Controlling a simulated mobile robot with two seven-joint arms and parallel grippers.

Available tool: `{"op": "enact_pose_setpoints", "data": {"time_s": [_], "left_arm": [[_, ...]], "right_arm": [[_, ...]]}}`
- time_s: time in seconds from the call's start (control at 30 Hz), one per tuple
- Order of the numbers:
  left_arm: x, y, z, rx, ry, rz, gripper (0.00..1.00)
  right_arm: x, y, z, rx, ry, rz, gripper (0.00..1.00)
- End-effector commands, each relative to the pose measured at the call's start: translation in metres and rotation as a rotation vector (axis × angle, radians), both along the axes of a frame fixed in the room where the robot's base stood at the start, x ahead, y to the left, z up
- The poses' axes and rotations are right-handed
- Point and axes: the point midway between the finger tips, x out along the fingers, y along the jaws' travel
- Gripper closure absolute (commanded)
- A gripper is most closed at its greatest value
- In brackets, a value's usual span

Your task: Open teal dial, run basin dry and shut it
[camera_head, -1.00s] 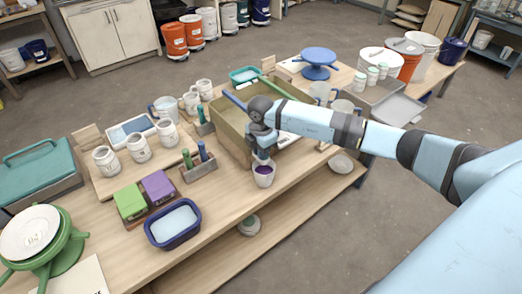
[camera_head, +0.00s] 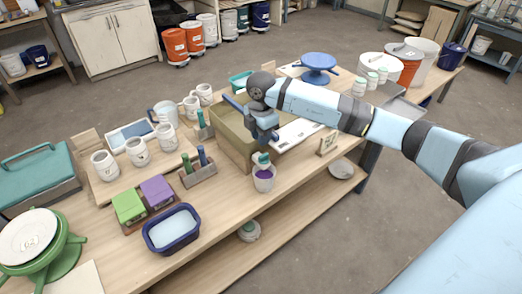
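The olive-tan basin (camera_head: 229,138) stands mid-table, with its far part behind my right arm. The teal dial (camera_head: 262,158) shows at its front, just above a pale cup (camera_head: 264,184) holding purple liquid. My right gripper (camera_head: 264,138) points down a little above the dial and looks apart from it. Its fingers look spread, with nothing seen between them. The basin's floor and any liquid in it cannot be made out, nor can the dial's exact turn. My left gripper is not in view.
A bottle rack (camera_head: 198,172) and a blue tub (camera_head: 172,228) stand to the left of the cup. Several white mugs (camera_head: 136,151) stand farther left. A small numbered stand (camera_head: 328,143) is to the right. The table's front edge runs close below the cup.

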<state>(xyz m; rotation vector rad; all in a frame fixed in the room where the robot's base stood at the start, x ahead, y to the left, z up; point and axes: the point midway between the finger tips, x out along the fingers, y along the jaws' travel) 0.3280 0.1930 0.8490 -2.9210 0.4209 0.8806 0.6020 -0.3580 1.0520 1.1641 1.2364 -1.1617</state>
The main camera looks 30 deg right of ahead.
Motion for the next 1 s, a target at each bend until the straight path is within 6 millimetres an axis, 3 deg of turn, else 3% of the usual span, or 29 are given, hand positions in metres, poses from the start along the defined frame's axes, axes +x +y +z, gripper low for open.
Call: {"op": "enact_pose_setpoints", "data": {"time_s": [0.2,0.33,1.0], "left_arm": [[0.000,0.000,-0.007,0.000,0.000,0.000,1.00],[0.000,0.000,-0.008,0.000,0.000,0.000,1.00],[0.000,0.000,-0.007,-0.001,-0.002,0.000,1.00]], "right_arm": [[0.001,0.000,0.041,-0.001,-0.003,-0.001,0.77],[0.000,0.000,0.053,0.000,0.000,0.000,0.77],[-0.001,0.003,0.055,0.011,0.003,0.009,0.77]]}}
